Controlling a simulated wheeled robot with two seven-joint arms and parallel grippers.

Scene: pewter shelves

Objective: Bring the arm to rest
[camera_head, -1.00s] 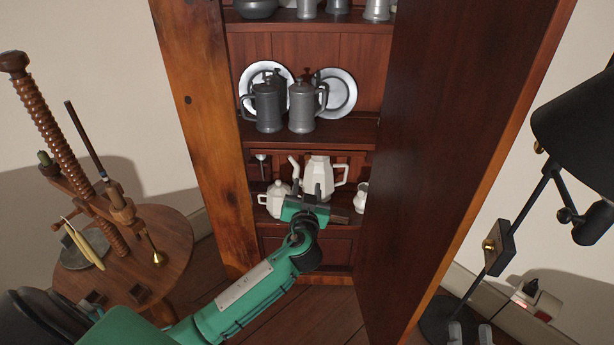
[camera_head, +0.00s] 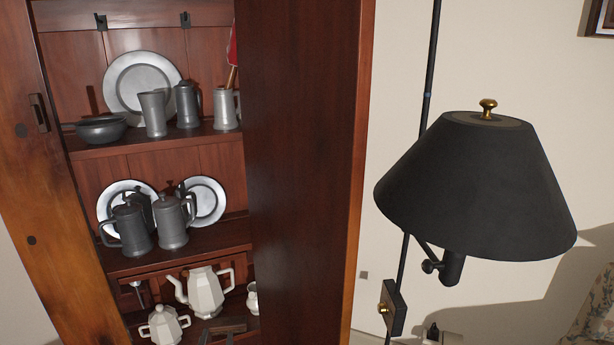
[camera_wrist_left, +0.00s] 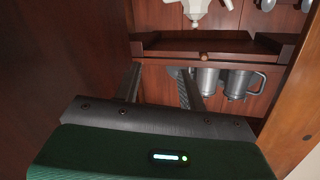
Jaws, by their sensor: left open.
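My left gripper (camera_wrist_left: 157,80) shows in the left wrist view, its two dark fingers spread apart with nothing held between them. It is in front of the shelves of the wooden cupboard (camera_head: 300,170). The wrist view appears upside down, with a shelf board (camera_wrist_left: 215,45) and grey tankards (camera_wrist_left: 207,82) beyond the fingers. In the head view the green arm is out of sight; a dark piece shows low by the white teapots, but I cannot tell if it is the gripper. My right gripper is in neither view.
A white teapot (camera_head: 205,291) and a smaller white pot (camera_head: 164,326) stand on the low shelf. Lidded pewter tankards (camera_head: 172,222) and plates stand above. A black lamp (camera_head: 478,185) stands right of the cupboard.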

